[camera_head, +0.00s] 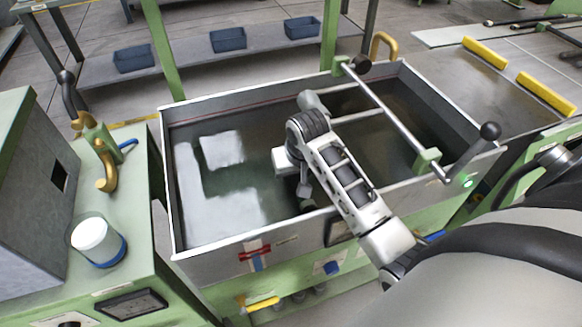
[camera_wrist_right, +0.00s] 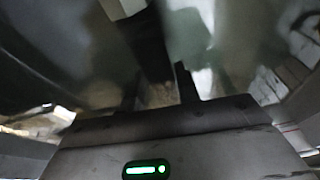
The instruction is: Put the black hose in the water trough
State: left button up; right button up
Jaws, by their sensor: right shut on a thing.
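The water trough (camera_head: 225,238) is a wide grey-walled tank in the middle of the head view, with dark, reflecting water inside. My right arm reaches over its front wall, and my right gripper (camera_head: 304,190) is over the water. In the right wrist view the two dark fingers of the gripper (camera_wrist_right: 158,88) are shut on a long black strip, the black hose (camera_wrist_right: 149,45), which runs away from me. The hose cannot be made out in the head view. Whether it touches the water is unclear. My left gripper is not in view.
A metal bar (camera_head: 395,117) crosses the trough's right part, with a black-knobbed lever (camera_head: 470,152) at its near end. A green machine with a white cup (camera_head: 92,238) stands at left. Blue bins (camera_head: 228,40) sit on a shelf behind. The trough's left half is clear.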

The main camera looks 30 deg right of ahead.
jog(key=shift+f, duration=0.8)
jog(key=w, duration=0.2)
jog(key=w+d, duration=0.1)
jog(key=w, duration=0.1)
jog(key=shift+f, duration=0.65)
jog(key=shift+f, duration=0.1)
jog(key=o, duration=1.1)
jog(key=shift+o, duration=0.2)
jog(key=v, duration=1.2)
